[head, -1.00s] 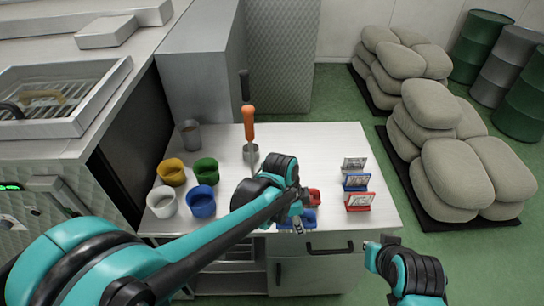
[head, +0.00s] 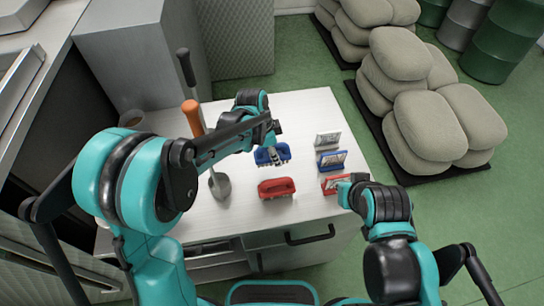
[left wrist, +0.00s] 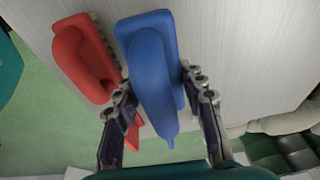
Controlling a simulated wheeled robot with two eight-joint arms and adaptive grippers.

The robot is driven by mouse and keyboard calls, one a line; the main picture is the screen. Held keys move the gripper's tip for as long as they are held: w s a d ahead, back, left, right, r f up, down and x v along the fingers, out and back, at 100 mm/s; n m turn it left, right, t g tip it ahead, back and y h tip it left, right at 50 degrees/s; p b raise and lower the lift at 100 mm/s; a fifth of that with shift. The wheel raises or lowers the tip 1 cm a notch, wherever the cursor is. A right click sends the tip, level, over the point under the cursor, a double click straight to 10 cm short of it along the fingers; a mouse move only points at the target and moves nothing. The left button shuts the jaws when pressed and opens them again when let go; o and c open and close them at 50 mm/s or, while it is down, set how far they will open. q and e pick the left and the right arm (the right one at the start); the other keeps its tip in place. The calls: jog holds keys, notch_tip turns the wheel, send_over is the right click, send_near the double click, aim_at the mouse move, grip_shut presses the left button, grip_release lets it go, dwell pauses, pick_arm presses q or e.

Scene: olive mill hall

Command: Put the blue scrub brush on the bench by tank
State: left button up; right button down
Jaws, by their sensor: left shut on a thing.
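The blue scrub brush (head: 265,158) is between the fingers of my left gripper (head: 272,140), which is shut on it. In the left wrist view the blue brush (left wrist: 153,70) fills the space between the two fingers (left wrist: 160,112). In the head view it appears just beyond a red brush (head: 277,187), over the white bench top (head: 240,210); I cannot tell whether it touches the top. The red brush also shows beside it in the left wrist view (left wrist: 82,60). My right gripper (head: 345,187) is at the red card stand; its finger opening is unclear.
White, blue (head: 331,160) and red (head: 335,183) card stands line the bench's right side. A metal scoop (head: 220,185) and an orange-handled tool (head: 193,118) are on the left. My left arm hides the left part. Sacks (head: 440,125) lie beyond the bench on the right.

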pick_arm(q)
jog(key=w+f, duration=0.2)
jog(key=w, duration=0.1)
jog(key=shift+d, duration=0.1)
notch_tip(320, 180, down, 4)
jog(key=shift+w+b, duration=0.1)
jog(key=shift+b, duration=0.7)
jog(key=shift+r, duration=0.1)
jog(key=o, duration=1.1)
jog(key=shift+f, duration=0.2)
